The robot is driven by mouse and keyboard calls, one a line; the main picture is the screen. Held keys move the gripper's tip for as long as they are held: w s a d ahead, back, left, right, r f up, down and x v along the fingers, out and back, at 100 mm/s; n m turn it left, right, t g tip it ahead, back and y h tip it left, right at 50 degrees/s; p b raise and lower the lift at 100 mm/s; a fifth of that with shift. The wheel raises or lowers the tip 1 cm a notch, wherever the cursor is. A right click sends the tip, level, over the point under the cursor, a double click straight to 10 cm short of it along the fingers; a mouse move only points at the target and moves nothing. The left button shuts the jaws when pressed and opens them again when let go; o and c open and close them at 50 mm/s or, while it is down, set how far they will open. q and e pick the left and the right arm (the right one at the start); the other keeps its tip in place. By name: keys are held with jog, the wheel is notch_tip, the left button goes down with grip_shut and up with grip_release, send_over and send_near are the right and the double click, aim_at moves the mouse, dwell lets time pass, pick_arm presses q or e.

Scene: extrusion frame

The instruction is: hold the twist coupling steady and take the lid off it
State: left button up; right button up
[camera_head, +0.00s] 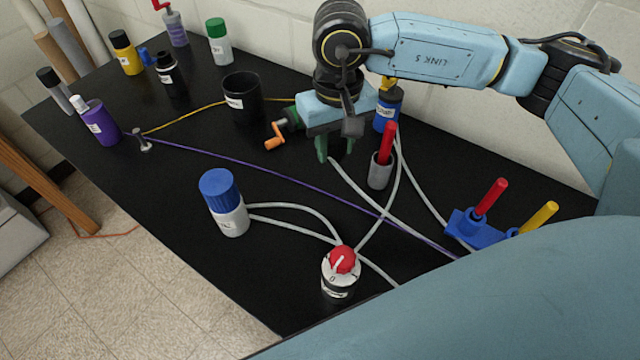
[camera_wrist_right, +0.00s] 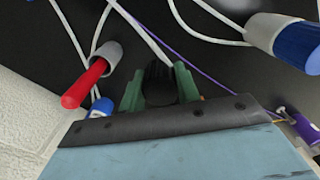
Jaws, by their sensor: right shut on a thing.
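My right gripper (camera_head: 335,150) points down over the back right of the black table, its green fingers shut on a dark ribbed round thing (camera_wrist_right: 159,82). The fingers lie on either side of it in the right wrist view. I cannot tell whether this is the twist coupling's lid or its body; its far end is dark against the table. A white cylinder with a blue ribbed cap (camera_head: 222,202) stands apart at the front left. It also shows in the right wrist view (camera_wrist_right: 285,38). My left gripper is not in view.
A grey holder with a red rod (camera_head: 384,160) stands close beside the right gripper. An orange crank (camera_head: 277,140) and a black cup (camera_head: 243,98) are to its left. A red-knobbed dial (camera_head: 341,270) stands in front. Pale cables and a purple cord cross the table.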

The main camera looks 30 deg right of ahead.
jog(key=shift+s+f+b, duration=0.3)
jog(key=shift+s+f, duration=0.1)
jog(key=shift+f, duration=0.2)
jog(key=shift+s+f+b, duration=0.3)
jog(key=shift+s+f, duration=0.1)
jog(key=shift+f, duration=0.2)
send_over(336, 201)
notch_tip(336, 201, down, 5)
jog(key=shift+f, duration=0.7)
notch_tip(336, 201, down, 3)
jog(key=shift+f, duration=0.1)
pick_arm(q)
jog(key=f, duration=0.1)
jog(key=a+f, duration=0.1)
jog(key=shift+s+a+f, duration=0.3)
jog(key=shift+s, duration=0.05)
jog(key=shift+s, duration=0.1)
pick_arm(e)
jog(key=shift+f+b, duration=0.2)
jog(key=shift+b, duration=0.25)
jog(key=o, duration=1)
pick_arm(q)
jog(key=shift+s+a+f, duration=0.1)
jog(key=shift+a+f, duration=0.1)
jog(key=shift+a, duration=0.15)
pick_arm(e)
jog(key=shift+o, duration=0.3)
